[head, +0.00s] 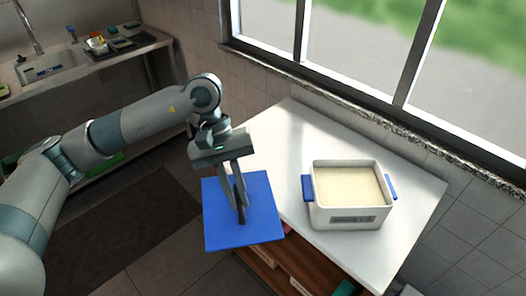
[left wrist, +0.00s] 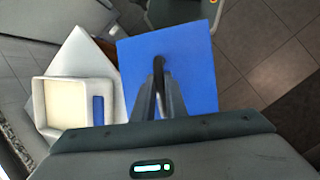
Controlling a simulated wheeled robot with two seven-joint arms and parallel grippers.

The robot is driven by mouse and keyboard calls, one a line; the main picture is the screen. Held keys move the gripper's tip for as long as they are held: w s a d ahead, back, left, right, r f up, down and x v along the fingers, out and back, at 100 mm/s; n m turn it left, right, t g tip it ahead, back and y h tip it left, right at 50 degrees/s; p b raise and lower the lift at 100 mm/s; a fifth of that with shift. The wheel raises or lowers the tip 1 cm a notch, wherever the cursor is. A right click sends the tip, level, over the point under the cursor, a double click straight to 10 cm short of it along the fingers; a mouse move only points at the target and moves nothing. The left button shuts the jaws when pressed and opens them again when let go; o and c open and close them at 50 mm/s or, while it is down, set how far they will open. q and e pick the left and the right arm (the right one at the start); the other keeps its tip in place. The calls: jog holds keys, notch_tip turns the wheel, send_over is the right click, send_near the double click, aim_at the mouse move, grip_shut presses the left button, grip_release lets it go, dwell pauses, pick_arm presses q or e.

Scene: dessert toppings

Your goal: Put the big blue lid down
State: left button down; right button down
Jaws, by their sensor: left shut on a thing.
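The big blue lid (head: 262,198) is a flat square with a dark upright handle in its middle. My left gripper (head: 240,207) is shut on that handle and holds the lid at the left front edge of the white table, partly out past the edge. In the left wrist view the blue lid (left wrist: 199,66) lies beyond the gripper (left wrist: 158,84), with the dark handle between the fingers. Whether the lid touches the table I cannot tell. My right gripper is in neither view.
A white box (head: 345,218) with blue side handles and pale filling stands open on the white table (head: 285,135), right of the lid. The table is clear behind it. A shelf with items shows below the front edge. A sink counter (head: 75,62) is at the back left.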

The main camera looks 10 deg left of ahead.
aim_at(215, 215)
pick_arm(q)
jog(key=a+m, duration=0.1)
jog(key=a, duration=0.1)
jog(key=s+a+m, duration=0.1)
jog(key=a, duration=0.1)
jog(key=a+m+g+y, duration=0.1)
jog(key=shift+s+a+f+m, duration=0.35)
jog(key=shift+s+a+m, duration=0.05)
